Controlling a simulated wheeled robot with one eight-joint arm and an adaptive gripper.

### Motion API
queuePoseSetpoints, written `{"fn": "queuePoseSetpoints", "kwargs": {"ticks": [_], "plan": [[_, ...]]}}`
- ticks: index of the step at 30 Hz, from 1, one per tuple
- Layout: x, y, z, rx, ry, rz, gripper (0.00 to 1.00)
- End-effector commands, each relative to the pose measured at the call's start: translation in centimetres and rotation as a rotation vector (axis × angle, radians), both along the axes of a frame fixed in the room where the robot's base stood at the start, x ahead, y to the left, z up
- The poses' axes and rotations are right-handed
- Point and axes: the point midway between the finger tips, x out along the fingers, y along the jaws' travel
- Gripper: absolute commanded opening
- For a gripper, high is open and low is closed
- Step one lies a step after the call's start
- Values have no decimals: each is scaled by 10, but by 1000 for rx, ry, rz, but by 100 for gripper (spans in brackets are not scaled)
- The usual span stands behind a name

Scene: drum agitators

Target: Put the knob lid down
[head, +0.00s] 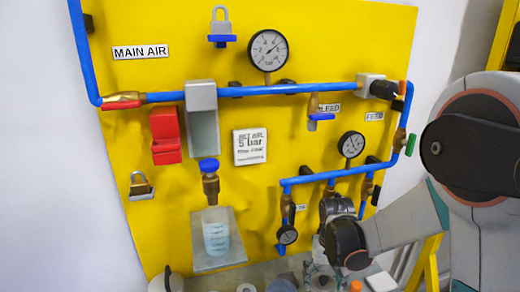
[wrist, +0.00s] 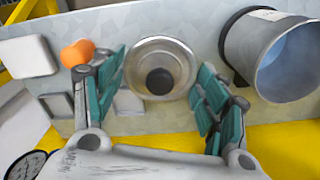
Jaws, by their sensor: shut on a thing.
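The knob lid (wrist: 160,66) is a round silver disc with a black knob in its middle, in the centre of the wrist view. My gripper (wrist: 161,78) has its teal fingers on either side of the lid and is shut on its rim. The lid seems to be above a pale grey surface (wrist: 110,25); I cannot tell the gap between them. In the head view my arm's wrist hides most of the gripper, and I cannot make out the lid there.
An open grey cylinder (wrist: 279,55) stands close on the right in the wrist view. An orange object (wrist: 77,54) and a pale square block (wrist: 27,56) are on the left. A yellow panel (head: 290,190) with blue pipes, valves and gauges rises behind the crowded bench.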

Motion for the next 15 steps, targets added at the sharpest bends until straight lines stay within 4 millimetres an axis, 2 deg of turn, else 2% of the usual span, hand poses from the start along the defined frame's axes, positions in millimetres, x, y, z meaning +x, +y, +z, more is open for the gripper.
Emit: {"fn": "queuePoseSetpoints", "kwargs": {"ticks": [1,5,15], "plan": [[1,-6,-14,0,0,13,51],[1,-15,-27,0,0,48,51],[1,-18,-28,0,0,59,51]]}}
